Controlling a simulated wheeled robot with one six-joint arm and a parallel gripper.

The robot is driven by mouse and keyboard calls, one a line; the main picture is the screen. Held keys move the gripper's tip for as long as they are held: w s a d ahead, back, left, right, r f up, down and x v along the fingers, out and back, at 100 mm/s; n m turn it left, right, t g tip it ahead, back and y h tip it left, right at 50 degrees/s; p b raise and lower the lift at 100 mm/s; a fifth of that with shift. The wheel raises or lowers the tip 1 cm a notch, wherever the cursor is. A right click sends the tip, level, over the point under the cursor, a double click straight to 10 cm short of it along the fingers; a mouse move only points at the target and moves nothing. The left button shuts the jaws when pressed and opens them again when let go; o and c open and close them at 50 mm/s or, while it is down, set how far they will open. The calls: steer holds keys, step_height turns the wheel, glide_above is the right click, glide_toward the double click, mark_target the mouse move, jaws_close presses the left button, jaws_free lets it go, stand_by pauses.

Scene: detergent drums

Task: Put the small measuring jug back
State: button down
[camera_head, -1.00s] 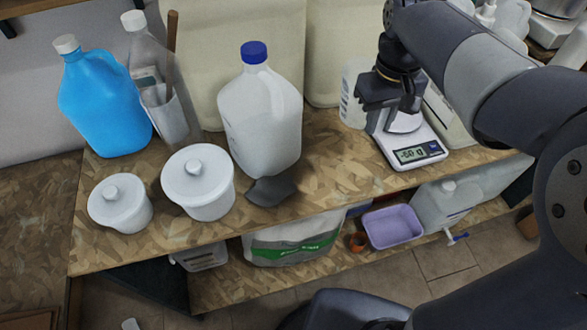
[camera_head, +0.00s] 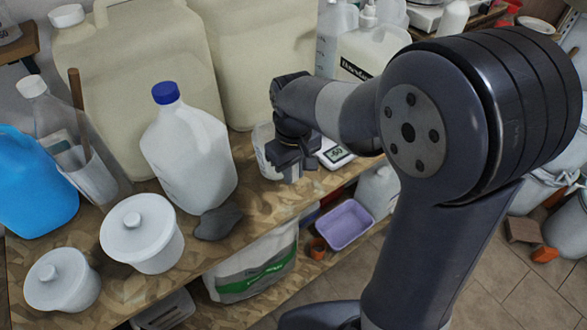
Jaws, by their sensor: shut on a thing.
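My gripper (camera_head: 292,168) is shut on the small measuring jug, low over the shelf near its front edge. The jaws and wrist hide most of what they hold, and its lower end is hard to make out. A whitish vessel with dark marks (camera_head: 263,148) shows at the gripper's left, partly behind it; I cannot tell whether it is the held jug or stands apart. The scale (camera_head: 348,164) is just right of the gripper, its display showing and its pan hidden by my arm.
A white jug with a blue cap (camera_head: 190,155) stands left of the gripper, with a dark grey piece (camera_head: 217,222) before it. Two lidded white pots (camera_head: 142,235) are at front left. Large cream containers (camera_head: 150,75) block the back. A purple tub (camera_head: 343,224) sits on the lower shelf.

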steer(key=shift+f, duration=0.15)
steer(key=c, duration=1.3)
jaws_free()
step_height(320, 180, up, 12)
steer(key=shift+r, duration=0.2)
steer(key=shift+f, duration=0.1)
step_height(320, 180, down, 12)
steer(key=shift+r, duration=1.7)
